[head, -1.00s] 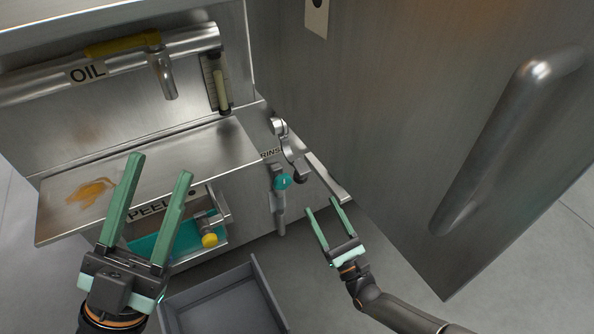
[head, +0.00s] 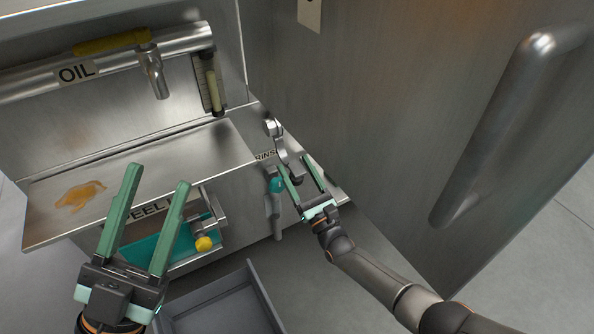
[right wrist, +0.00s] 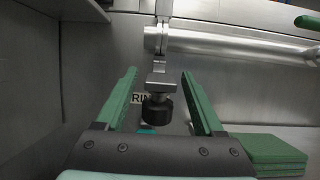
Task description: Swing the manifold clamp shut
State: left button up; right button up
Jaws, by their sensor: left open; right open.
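The manifold clamp (head: 279,142) is a bright metal arm by the RINSE label, beside the large steel panel. In the right wrist view, a metal clamp arm with a black round tip (right wrist: 158,108) hangs between my fingers, below a horizontal steel pipe (right wrist: 235,43). My right gripper (head: 296,163) is open, its fingers on either side of the clamp's lower end, without visible grip; the fingers partly hide that end in the head view. My left gripper (head: 159,177) is open and empty in front of the peel drawer (head: 165,243), far left of the clamp.
The large steel panel with a thick handle (head: 495,125) fills the right side. A teal-handled valve (head: 275,187) hangs just left of my right gripper. A steel shelf (head: 140,165) with an orange stain and a grey bin (head: 225,305) are to the left.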

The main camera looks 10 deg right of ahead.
grip_shut()
dwell(0.4)
dwell(0.9)
